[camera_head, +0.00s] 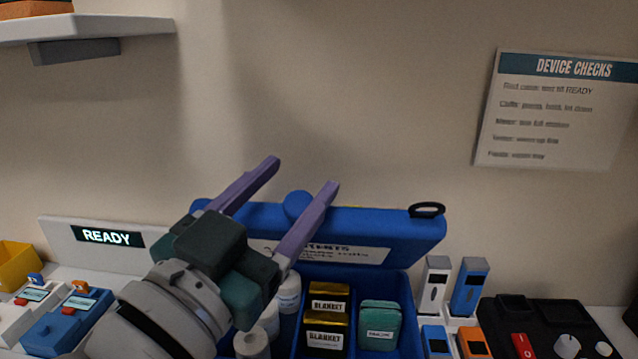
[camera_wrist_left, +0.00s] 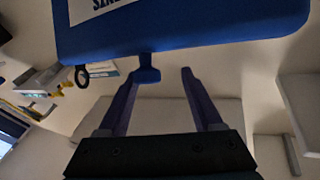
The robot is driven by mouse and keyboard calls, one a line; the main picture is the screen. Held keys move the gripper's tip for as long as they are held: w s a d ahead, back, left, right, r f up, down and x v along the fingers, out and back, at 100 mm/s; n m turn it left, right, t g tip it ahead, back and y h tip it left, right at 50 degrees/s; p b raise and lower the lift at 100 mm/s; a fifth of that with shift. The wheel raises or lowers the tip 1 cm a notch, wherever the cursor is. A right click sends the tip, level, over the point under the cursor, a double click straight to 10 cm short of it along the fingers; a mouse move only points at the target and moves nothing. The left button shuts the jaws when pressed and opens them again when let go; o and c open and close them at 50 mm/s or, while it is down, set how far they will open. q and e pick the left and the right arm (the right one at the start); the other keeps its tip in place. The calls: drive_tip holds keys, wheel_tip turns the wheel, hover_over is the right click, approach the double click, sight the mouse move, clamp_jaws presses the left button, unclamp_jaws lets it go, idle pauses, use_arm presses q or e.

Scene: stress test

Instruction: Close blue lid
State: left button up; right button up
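The blue lid (camera_head: 405,232) stands raised, tilted up at the back of the blue case (camera_head: 408,290), which is open. Its white label and a rounded blue knob (camera_head: 297,205) at its top edge show. The lid (camera_wrist_left: 220,22) fills the top of the left wrist view, with its blue tab (camera_wrist_left: 148,75) between the fingertips. My left gripper (camera_head: 304,172) is open, its purple fingers spread on either side of the knob with a gap visible around it. The arm hides the lid's left part and the case's left side. My right gripper is not in view.
The case holds white bottles (camera_head: 289,295), gold blanket packs (camera_head: 327,330) and a green pouch (camera_head: 380,325). Blue and white devices (camera_head: 470,285) stand to the right beside a black tray (camera_head: 545,315). A READY sign (camera_head: 107,236) is at left. The wall is close behind.

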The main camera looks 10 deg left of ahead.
use_arm(q)
drive_tip(key=b+v, duration=0.1)
drive_tip(key=v, duration=0.9)
drive_tip(key=s+a+f+n+g+y, duration=0.3)
drive_tip(key=a+f+g+y, duration=0.15)
drive_tip(key=f+g, duration=0.35)
drive_tip(key=s+a+f+n+g+y+p, duration=0.1)
drive_tip(key=s+a+f+n+g+y, duration=0.15)
drive_tip(key=s+g, duration=0.65)
drive_tip(key=s+a+r+t+p, duration=0.1)
drive_tip(key=s+r+p, duration=0.2)
drive_tip(key=r+p, duration=3.4)
drive_tip(key=shift+r+m+t+p, duration=0.2)
drive_tip(key=shift+m+t+p, duration=0.2)
drive_tip(key=shift+p, duration=0.25)
